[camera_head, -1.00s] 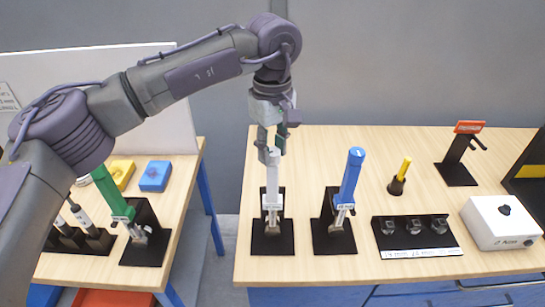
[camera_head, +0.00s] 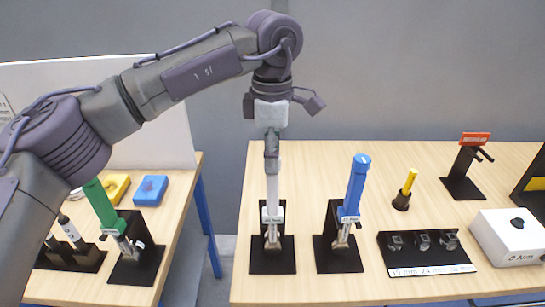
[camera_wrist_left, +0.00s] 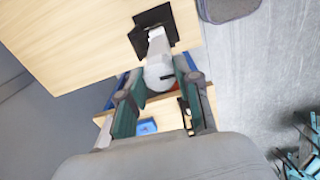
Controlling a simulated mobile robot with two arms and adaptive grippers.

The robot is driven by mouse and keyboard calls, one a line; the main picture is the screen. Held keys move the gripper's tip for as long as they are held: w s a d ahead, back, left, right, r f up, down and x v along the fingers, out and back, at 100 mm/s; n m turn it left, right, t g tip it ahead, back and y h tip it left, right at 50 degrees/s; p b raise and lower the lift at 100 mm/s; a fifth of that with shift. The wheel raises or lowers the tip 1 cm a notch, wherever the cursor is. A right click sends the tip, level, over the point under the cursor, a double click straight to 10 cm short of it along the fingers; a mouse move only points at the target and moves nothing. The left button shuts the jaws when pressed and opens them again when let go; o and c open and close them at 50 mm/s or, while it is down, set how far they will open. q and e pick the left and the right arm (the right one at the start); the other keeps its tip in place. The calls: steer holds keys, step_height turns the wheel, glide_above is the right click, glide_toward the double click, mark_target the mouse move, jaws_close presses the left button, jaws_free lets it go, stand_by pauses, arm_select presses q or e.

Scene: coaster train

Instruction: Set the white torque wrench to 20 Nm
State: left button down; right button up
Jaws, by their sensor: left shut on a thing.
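The white torque wrench (camera_head: 273,192) stands upright in a black stand (camera_head: 272,262) on the wooden table. My left gripper (camera_head: 271,148) comes down from above and is shut on the top end of its handle. In the left wrist view the white handle (camera_wrist_left: 157,62) lies between the two fingers of the gripper (camera_wrist_left: 163,85). The scale on the wrench is too small to read. My right gripper is not in view.
A blue torque wrench (camera_head: 356,188) stands in its own stand just to the right. A socket holder (camera_head: 430,269), a yellow-handled tool (camera_head: 409,184) and a white box (camera_head: 508,240) are further right. A green wrench (camera_head: 102,205) stands on the left table.

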arm_select(q)
steer(key=shift+n, duration=0.3)
stand_by(0.4)
steer(key=c, duration=0.8)
jaws_free()
steer(key=shift+r, duration=0.15)
step_height(320, 180, up, 12)
steer(key=shift+f, duration=0.15)
